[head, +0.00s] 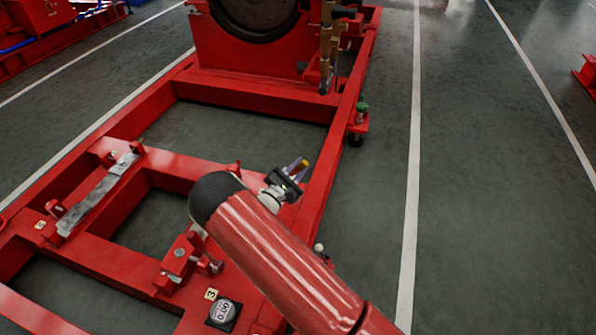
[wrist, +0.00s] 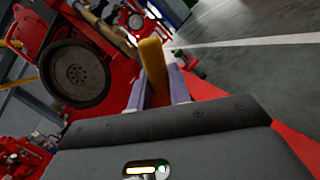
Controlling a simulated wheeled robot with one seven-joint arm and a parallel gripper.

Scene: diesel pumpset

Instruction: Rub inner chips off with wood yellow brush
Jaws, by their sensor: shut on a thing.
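My gripper (head: 296,172) is over the right side of the red pumpset frame (head: 330,150). It is shut on the yellow brush (head: 303,163), and only a small yellow part shows there. In the wrist view the brush (wrist: 153,62) stands up between the two pale fingers of my gripper (wrist: 158,88), tilted slightly. Its bristles cannot be made out. A worn grey strip (head: 97,194) lies on a red mount at the left of the frame, apart from my gripper. I cannot make out any chips for certain.
A dark flywheel (head: 253,12) stands at the far end of the frame and also shows in the wrist view (wrist: 76,74). A round gauge (head: 222,310) sits near the front. Brass-coloured fittings (head: 327,45) rise at the back right. The floor (head: 480,180) right of the frame is clear.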

